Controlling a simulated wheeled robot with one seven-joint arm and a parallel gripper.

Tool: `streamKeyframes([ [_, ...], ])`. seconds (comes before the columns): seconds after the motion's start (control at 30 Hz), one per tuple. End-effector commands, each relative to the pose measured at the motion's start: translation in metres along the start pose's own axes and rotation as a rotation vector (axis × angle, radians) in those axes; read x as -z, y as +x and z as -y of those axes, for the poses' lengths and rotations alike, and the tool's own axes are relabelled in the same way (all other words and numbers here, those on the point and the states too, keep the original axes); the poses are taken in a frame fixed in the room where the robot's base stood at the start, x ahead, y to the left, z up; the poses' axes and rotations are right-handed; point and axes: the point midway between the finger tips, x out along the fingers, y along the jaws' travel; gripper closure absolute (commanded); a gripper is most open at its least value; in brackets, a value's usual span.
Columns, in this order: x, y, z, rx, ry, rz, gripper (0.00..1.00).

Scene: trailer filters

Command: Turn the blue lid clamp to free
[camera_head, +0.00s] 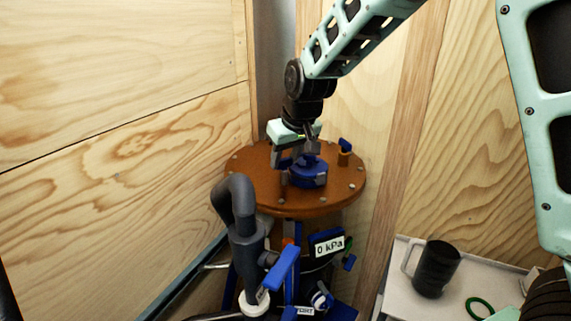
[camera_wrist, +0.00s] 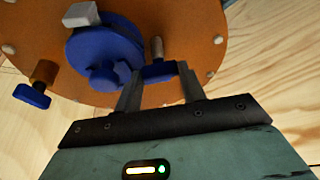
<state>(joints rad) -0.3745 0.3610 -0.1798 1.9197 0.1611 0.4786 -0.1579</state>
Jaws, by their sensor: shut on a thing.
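A round orange-brown lid (camera_head: 250,185) with bolts around its rim lies level on top of a vessel. A blue lid clamp (camera_wrist: 158,71) on a grey metal post sits between my two fingers in the wrist view. My gripper (camera_wrist: 159,82) reaches down over the lid and is shut on this clamp's blue handle. In the head view my gripper (camera_head: 296,160) partly hides the clamp. A second blue clamp (camera_head: 345,146) on a brass-coloured post stands at the lid's back right; it also shows at left in the wrist view (camera_wrist: 32,95).
A round blue hub (camera_head: 309,175) stands on the lid close beside my fingers. A grey bent pipe (camera_head: 238,200) and a blue lever (camera_head: 281,268) rise in front. A gauge reads 0 kPa (camera_head: 329,247). Wooden walls enclose the back. A black mug (camera_head: 437,268) stands on a side table.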

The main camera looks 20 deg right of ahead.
Motion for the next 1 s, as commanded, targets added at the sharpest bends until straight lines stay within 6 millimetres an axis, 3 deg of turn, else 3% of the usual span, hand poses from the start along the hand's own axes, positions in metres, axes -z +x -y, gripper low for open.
streamKeyframes([
  [1.0,0.0041,0.0008,-0.0069,0.368,-0.883,-0.003,1.00],
])
